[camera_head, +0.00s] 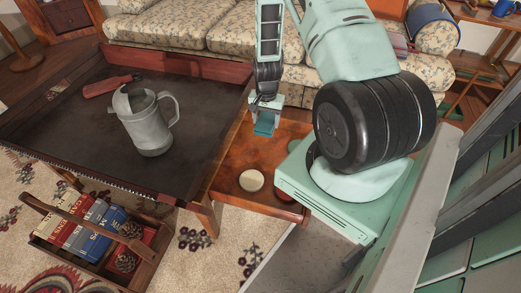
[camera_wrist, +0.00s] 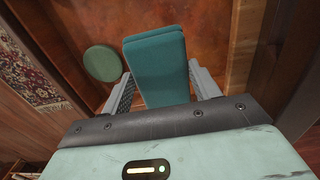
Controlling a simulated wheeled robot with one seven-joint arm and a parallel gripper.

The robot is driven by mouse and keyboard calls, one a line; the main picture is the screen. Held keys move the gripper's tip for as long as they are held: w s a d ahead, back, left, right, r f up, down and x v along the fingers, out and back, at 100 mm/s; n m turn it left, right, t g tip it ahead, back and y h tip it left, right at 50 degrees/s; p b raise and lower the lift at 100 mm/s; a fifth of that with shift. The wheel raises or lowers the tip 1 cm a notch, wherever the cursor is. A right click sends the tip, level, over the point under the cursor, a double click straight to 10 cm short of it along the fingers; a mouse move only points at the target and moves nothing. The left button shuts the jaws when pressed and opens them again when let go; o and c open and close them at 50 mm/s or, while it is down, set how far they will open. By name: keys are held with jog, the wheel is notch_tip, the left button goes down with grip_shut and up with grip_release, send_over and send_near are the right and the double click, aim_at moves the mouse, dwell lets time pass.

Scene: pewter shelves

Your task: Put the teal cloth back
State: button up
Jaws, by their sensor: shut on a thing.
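The teal cloth (camera_wrist: 157,65) is a folded, block-like piece between the two fingers of my gripper (camera_wrist: 160,88) in the wrist view. My gripper is shut on it. In the head view my gripper (camera_head: 266,108) points down over the reddish wooden side table (camera_head: 228,178), and the cloth (camera_head: 264,129) shows below its fingers. I cannot tell whether the cloth touches the tabletop.
A green round piece (camera_wrist: 102,63) lies left of the cloth in the wrist view. A cream round piece (camera_head: 251,180) is near the side table's front. A dark table (camera_head: 60,135) at left holds a metal pitcher (camera_head: 147,122) and a red bottle (camera_head: 108,86). A book crate (camera_head: 150,268) stands below.

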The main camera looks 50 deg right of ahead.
notch_tip(320, 180, down, 10)
jog(key=b, duration=0.3)
jog(key=shift+r, duration=0.15)
jog(key=o, duration=0.9)
jog(key=shift+o, duration=0.2)
notch_tip(320, 180, up, 12)
jog(key=p, duration=0.4)
